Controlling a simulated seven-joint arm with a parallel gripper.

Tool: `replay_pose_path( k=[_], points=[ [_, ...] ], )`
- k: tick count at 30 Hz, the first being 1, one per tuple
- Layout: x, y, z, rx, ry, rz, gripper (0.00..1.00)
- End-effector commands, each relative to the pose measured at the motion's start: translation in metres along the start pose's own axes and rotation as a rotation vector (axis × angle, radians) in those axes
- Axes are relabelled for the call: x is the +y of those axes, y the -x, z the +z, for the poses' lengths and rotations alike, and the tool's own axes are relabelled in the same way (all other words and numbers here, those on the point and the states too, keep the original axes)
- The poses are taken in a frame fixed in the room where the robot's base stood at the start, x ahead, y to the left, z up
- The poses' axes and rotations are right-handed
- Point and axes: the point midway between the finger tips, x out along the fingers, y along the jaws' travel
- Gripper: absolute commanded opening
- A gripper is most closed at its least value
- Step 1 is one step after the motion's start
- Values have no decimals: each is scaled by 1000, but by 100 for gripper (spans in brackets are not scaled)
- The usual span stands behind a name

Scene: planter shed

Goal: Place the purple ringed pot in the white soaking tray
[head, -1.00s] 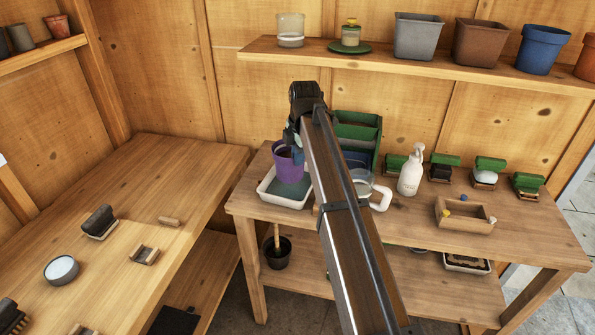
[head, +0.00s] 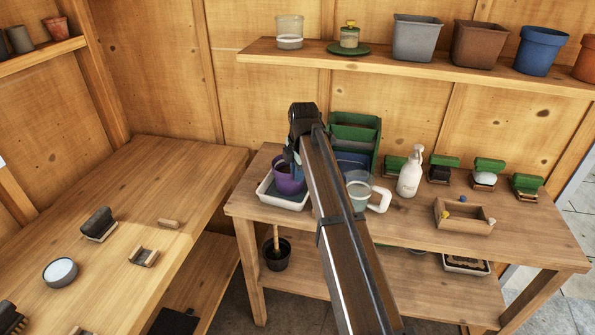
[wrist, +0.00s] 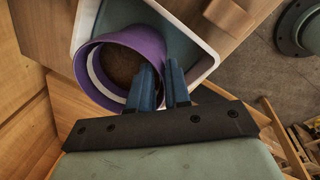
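The purple ringed pot (head: 288,180) is upright inside the outline of the white soaking tray (head: 268,198), low at its floor; whether its base touches is hard to tell. In the wrist view the pot (wrist: 93,47) shows a purple rim, a pale band inside and a brown inner bottom. My gripper (wrist: 163,88) has its blue fingers straddling the pot's rim, one inside and one outside, shut on the wall. The white tray rim (wrist: 205,45) shows beside the pot. In the head view my gripper (head: 293,158) is partly hidden by my arm.
A green stepped rack (head: 355,128) stands behind my arm. A wooden box (head: 463,216) and several green-topped brushes or blocks are farther right. The left bench (head: 190,185) has open space.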

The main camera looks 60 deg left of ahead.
Motion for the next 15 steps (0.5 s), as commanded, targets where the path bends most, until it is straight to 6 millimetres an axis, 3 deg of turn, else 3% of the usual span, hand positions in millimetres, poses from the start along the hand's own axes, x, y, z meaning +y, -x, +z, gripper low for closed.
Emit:
replay_pose_path(
  k=[4,15],
  points=[
    [0,0,0,0,0,0,32],
    [1,7,0,0,0,1,32]
  ],
)
